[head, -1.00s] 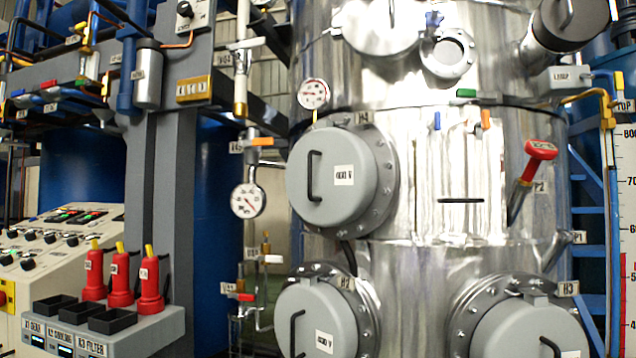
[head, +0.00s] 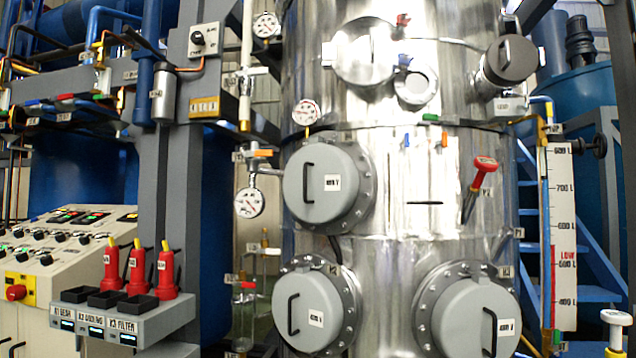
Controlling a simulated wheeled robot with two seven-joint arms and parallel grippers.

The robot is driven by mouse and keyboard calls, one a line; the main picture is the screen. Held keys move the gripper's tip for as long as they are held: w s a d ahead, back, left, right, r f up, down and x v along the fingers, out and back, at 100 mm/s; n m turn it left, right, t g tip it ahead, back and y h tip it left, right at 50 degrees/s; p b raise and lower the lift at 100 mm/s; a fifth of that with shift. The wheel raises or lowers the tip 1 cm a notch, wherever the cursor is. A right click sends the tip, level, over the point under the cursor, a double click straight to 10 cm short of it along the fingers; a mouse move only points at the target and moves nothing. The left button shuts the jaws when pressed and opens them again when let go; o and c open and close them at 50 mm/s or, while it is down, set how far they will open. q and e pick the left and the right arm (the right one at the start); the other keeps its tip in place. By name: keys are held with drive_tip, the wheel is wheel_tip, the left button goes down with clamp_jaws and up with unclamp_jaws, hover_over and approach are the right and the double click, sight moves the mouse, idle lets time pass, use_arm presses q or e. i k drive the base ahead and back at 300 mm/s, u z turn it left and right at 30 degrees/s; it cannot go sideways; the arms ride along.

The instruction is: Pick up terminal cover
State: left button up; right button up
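Three round grey covers with black bar handles and white labels sit on flanges of the shiny metal column, and look like terminal covers. The upper cover (head: 322,186) is left of the column's middle. The lower left cover (head: 309,313) is below it. The lower right cover (head: 478,318) is cut off by the bottom edge of the picture. The upper label seems to read 400 V. All three are seated on their flanges. Neither of my grippers is in the head view.
A shelf (head: 150,325) at left holds several black trays and red plugs (head: 138,272) beside a control panel (head: 75,235). A red-handled lever (head: 484,165) sticks out from the column (head: 400,215). A level scale (head: 562,235) and blue stairs (head: 590,294) are at right.

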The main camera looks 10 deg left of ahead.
sight(321, 180)
drive_tip(key=z, duration=1.4)
drive_tip(key=i, duration=1)
drive_tip(key=u, duration=2.05)
